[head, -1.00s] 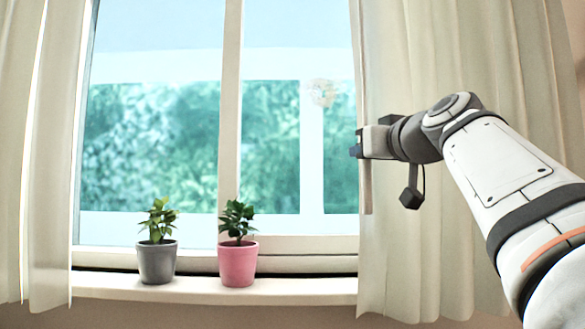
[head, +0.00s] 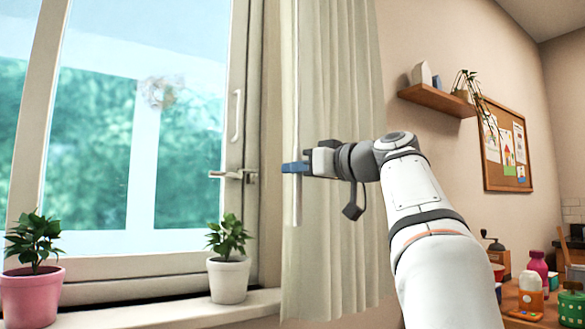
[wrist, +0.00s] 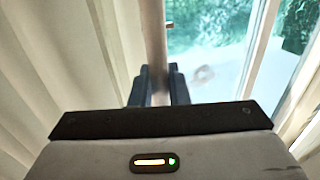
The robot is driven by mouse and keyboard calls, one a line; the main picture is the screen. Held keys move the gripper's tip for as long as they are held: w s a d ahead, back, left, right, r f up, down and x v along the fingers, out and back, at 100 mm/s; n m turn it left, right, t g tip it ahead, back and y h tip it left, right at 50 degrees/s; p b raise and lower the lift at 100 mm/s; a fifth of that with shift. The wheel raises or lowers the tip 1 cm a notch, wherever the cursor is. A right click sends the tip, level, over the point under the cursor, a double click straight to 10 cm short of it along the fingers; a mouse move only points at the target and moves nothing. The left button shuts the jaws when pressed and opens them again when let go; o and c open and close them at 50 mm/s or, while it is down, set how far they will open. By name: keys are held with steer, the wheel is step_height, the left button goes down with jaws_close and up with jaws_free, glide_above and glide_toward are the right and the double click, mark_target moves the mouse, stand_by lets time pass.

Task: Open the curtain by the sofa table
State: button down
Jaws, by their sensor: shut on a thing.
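The cream curtain (head: 345,90) hangs in folds at the right side of the window, bunched beside the frame. A thin upright bar (head: 297,212) runs along its left edge. My gripper (head: 295,168) is shut on this edge bar at about mid height of the window. In the wrist view the bar (wrist: 155,35) stands upright between the two fingers (wrist: 158,88), with curtain folds (wrist: 70,60) to the left and window glass to the right. The sofa table cannot be made out for certain.
A pink pot (head: 32,297) and a white pot (head: 229,280) with plants stand on the windowsill (head: 150,316). The window handle (head: 232,175) sticks out left of my gripper. A wall shelf (head: 437,99) and a cluttered counter (head: 527,310) are at the right.

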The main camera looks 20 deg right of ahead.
steer(key=shift+a+f, duration=0.1)
steer(key=c, duration=1.5)
jaws_free()
steer(key=shift+o, duration=0.2)
steer(key=shift+s, duration=0.1)
steer(key=v, duration=0.7)
steer(key=shift+s+d, duration=0.25)
